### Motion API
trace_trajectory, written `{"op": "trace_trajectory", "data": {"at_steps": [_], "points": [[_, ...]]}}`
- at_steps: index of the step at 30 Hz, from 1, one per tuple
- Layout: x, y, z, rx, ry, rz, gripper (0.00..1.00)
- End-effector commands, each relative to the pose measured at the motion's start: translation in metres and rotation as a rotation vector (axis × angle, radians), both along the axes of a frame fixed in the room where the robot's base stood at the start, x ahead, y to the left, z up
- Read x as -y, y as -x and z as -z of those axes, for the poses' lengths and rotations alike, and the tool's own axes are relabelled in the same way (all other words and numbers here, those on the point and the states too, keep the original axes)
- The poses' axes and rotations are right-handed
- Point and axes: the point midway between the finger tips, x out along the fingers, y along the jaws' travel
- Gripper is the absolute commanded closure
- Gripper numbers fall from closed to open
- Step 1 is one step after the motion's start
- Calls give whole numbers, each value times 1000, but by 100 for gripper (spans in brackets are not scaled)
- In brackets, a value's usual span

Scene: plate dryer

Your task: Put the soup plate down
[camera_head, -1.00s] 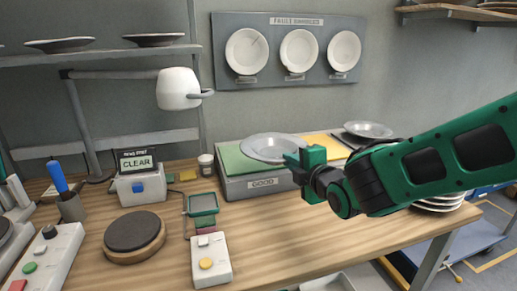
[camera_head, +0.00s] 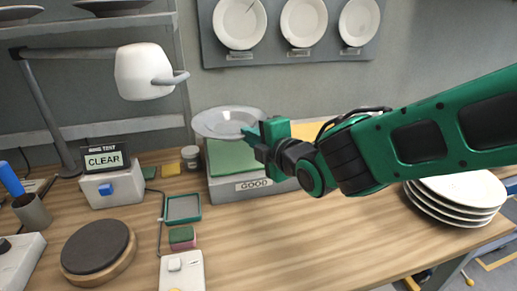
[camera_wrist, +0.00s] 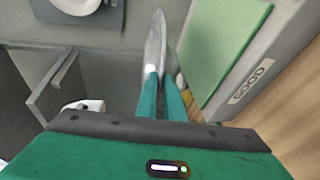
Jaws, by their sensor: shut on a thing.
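The soup plate (camera_head: 222,122), pale grey with a wide rim, is held roughly level at the back left of the tray marked GOOD (camera_head: 252,185). It looks raised above the tray's green pad (camera_head: 230,157), with the pad's front part bare below it. My gripper (camera_head: 248,133) is shut on the plate's right rim. In the wrist view the plate (camera_wrist: 156,40) shows edge-on between the two green fingers (camera_wrist: 161,85), beside the green pad (camera_wrist: 225,50) and apart from it.
A lamp (camera_head: 143,70) hangs at the left. A display reading CLEAR (camera_head: 104,160), a small jar (camera_head: 190,155) and a round dark pad (camera_head: 97,246) stand left of the tray. Stacked plates (camera_head: 458,200) stand at the right.

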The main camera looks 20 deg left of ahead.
Motion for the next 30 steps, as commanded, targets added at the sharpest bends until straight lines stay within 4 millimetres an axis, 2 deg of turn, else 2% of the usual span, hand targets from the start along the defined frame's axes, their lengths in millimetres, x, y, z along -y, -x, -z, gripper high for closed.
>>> {"op": "trace_trajectory", "data": {"at_steps": [1, 6, 12, 19, 27, 30], "points": [[2, -13, 5, 1, -2, 6, 100], [5, -46, 25, 0, -3, 10, 100], [7, -72, 40, 3, -4, 9, 100], [6, -78, 48, 2, -4, 6, 100], [6, -78, 81, 3, -2, 7, 100], [7, -78, 84, 3, -3, 7, 100]]}}
